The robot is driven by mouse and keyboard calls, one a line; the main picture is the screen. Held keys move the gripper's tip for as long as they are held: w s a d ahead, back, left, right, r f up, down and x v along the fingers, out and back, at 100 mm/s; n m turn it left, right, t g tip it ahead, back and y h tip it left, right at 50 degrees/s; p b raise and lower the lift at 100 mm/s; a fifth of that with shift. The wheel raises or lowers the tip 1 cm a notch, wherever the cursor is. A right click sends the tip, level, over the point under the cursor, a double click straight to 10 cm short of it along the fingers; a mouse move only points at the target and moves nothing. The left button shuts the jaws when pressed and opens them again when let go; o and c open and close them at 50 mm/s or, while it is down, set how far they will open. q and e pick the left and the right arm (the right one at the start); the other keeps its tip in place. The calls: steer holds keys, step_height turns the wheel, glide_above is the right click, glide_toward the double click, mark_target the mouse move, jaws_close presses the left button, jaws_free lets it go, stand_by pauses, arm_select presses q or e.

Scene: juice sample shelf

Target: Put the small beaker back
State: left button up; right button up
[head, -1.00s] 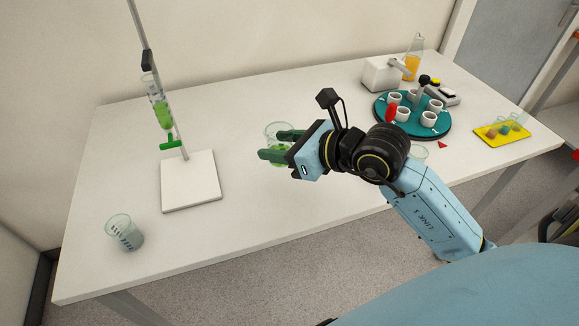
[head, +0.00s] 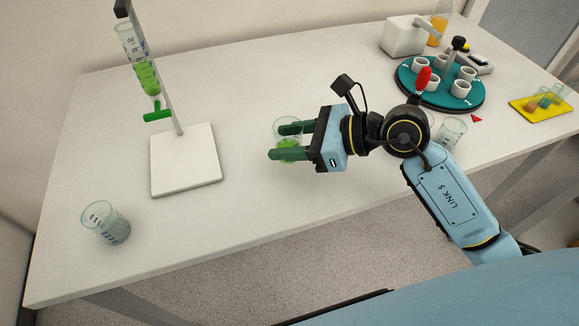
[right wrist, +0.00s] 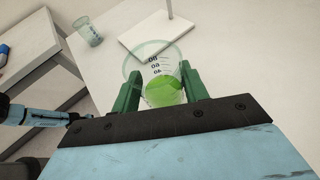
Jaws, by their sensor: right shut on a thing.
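My right gripper (head: 281,142) is shut on a clear beaker (head: 289,132) with green liquid in its lower part. Its green fingers sit on either side of the glass. In the right wrist view the beaker (right wrist: 158,68) stands between the fingers (right wrist: 160,88), with dark marks on its wall. I cannot tell whether its base touches the table. Another clear beaker (head: 105,222) stands at the table's front left. A third clear glass (head: 452,132) is at the right, beside my right arm. My left gripper is not in view.
A stand with a white base (head: 186,160) holds a burette (head: 140,65) of green liquid, left of the held beaker. A teal round tray (head: 425,97) with white cups and a yellow mat (head: 540,107) are at the right. The table's front middle is clear.

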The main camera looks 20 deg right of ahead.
mark_target(290, 173)
step_height(290, 173, down, 2)
steer(key=shift+f, duration=0.1)
step_height(290, 173, down, 3)
steer(key=shift+f+b, duration=0.1)
steer(key=shift+b, duration=0.4)
steer(key=shift+f, duration=0.3)
steer(key=o, duration=1)
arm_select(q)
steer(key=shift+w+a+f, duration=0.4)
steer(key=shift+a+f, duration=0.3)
